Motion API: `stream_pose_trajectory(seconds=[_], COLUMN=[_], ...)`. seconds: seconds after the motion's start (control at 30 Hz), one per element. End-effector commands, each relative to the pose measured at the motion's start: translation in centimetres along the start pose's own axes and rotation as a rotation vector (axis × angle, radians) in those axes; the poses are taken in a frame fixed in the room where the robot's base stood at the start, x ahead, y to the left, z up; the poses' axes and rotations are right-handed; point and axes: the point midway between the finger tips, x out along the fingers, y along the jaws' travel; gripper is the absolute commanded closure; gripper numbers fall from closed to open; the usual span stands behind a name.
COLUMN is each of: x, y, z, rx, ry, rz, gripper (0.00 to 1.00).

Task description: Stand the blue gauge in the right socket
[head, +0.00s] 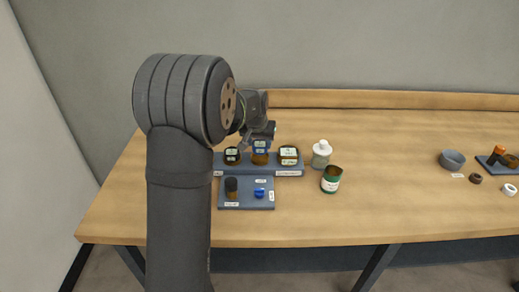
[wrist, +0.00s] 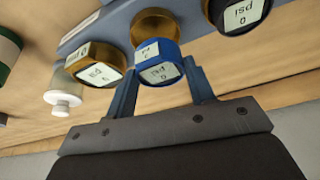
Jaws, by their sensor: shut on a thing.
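The blue gauge (wrist: 157,68), with a white face label, is between the two fingers of my gripper (wrist: 163,92), which is shut on it. In the head view, the blue gauge (head: 261,144) is over the middle of the blue-grey rack (head: 291,172), with brass showing below it. I cannot tell whether that brass is touching it or apart. Another black gauge (head: 232,155) stands at the left place. My gripper (head: 261,137) is partly hidden by my arm.
A blue-grey tray (head: 245,203) in front of the rack holds a dark cylinder (head: 231,188) and a small blue object (head: 260,193). A white bottle (head: 321,154) and a green can (head: 331,179) stand to the right.

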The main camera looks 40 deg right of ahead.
Motion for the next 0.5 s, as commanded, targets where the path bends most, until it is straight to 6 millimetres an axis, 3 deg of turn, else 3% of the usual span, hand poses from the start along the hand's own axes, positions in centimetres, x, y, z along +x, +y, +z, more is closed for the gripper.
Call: stream_pose_trajectory(seconds=[0.2, 0.5], x=[2.8, 3.0], y=[0.0, 0.1], z=[1.2, 1.3], rx=[0.000, -0.001], ry=[-0.002, -0.001], rz=[0.000, 0.000], gripper=[0.77, 0.77])
